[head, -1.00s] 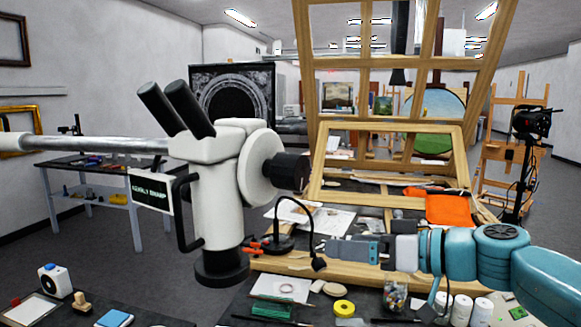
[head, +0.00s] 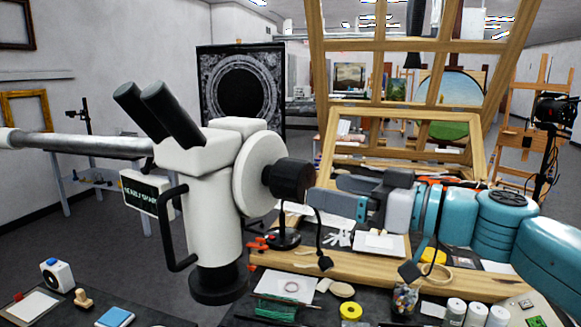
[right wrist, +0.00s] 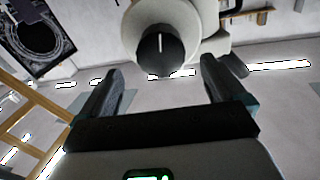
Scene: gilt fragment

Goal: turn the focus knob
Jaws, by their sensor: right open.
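The white microscope (head: 212,215) stands left of centre in the head view, with two black eyepieces. Its black focus knob (head: 292,179) sticks out to the right of the round white housing. In the right wrist view the knob (right wrist: 161,52) shows end-on with a white line, beyond and between the fingers. A small sign on the microscope (head: 146,195) reads "NEARLY SHARP". My right gripper (head: 328,193) is open, close to the right of the knob, its fingers pointing at it. I cannot make out any contact. My left gripper is not in view.
A wooden easel frame (head: 470,125) rises behind my right arm. The dark bench below holds a yellow tape roll (head: 351,312), white jars (head: 476,314) and a small lamp (head: 285,237). A metal boom (head: 75,143) runs left from the microscope.

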